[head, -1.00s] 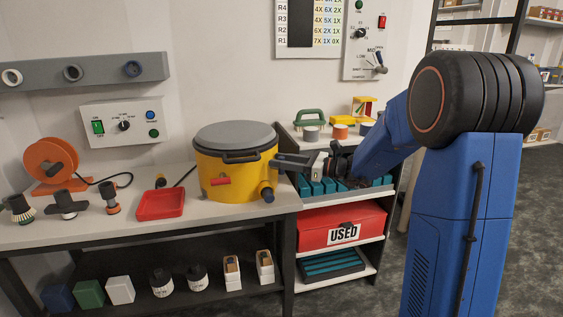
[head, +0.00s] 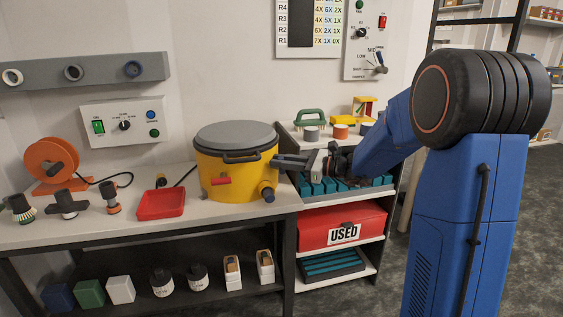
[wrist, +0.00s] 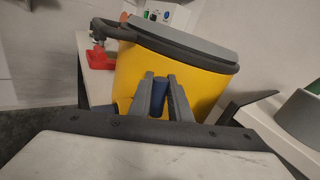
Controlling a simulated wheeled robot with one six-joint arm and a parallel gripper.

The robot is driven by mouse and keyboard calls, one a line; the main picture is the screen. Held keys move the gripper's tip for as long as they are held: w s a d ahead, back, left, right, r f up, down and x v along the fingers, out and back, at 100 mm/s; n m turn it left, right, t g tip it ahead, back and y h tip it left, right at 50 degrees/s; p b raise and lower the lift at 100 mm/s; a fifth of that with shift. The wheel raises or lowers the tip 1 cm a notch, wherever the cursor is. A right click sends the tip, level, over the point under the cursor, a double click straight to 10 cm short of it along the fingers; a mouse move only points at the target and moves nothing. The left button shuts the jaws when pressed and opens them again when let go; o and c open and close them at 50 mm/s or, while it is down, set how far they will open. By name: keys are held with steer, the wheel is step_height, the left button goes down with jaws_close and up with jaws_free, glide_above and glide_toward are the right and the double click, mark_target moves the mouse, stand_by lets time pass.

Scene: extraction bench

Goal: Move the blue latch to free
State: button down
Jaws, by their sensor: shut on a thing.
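The yellow canister (head: 225,175) with a grey lid (head: 235,135) stands at the right end of the bench. My gripper (head: 280,161) reaches it from the right, its fingertips at the canister's upper right side. In the wrist view, my gripper (wrist: 160,82) is shut on the blue latch (wrist: 160,94), which shows between the two grey fingers against the yellow wall. In the head view the latch is hidden by the fingers. A red latch (head: 221,181) is on the canister's front. A blue-ended port (head: 267,191) sticks out below my fingers.
A red tray (head: 160,204) lies left of the canister. A shelf unit on the right holds teal slotted racks (head: 325,186) beneath my wrist and a red box marked USED (head: 342,229). A control panel (head: 124,122) is on the wall.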

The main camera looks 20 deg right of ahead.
steer(key=n, duration=0.3)
steer(key=shift+s+a+f+h, duration=0.15)
steer(key=shift+s+a+h, duration=0.15)
steer(key=shift+s, duration=0.05)
steer(key=n, duration=0.3)
steer(key=n+h, duration=0.1)
steer(key=shift+s+a+f, duration=0.3)
steer(key=shift+f, duration=0.05)
steer(key=n, duration=0.1)
steer(key=n+h, duration=0.1)
steer(key=n, duration=0.1)
steer(key=shift+s+a+f+t, duration=0.15)
steer(key=shift+f+t, duration=0.15)
steer(key=shift+f, duration=0.1)
steer(key=shift+f+n+t+h, duration=0.2)
steer(key=shift+f+n, duration=0.05)
steer(key=shift+n, duration=0.75)
steer(key=shift+f+n+t+h, duration=0.2)
steer(key=shift+f+n, duration=0.05)
steer(key=shift+n, duration=0.75)
steer(key=c, duration=1.6)
jaws_free()
steer(key=shift+c, duration=0.2)
